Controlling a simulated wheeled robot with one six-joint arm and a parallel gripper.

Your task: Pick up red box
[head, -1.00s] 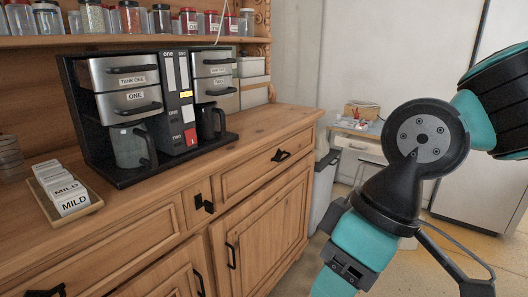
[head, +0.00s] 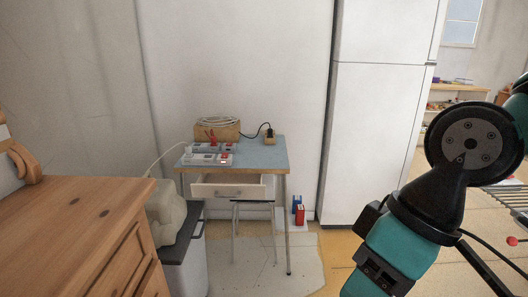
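A small red box (head: 300,215) stands upright on the floor, between the blue-topped table and the white refrigerator. A blue box (head: 296,204) stands right behind it, slightly to the left. My teal and black arm links fill the right side of the head view, well to the right of the red box. My gripper's fingertips do not show.
The blue-topped table (head: 262,153) has its drawer (head: 230,190) partly open and a stool beneath. The refrigerator (head: 375,130) stands right of the red box. A wooden dresser (head: 60,225) and a grey bin (head: 186,262) are at left. Floor in front looks open.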

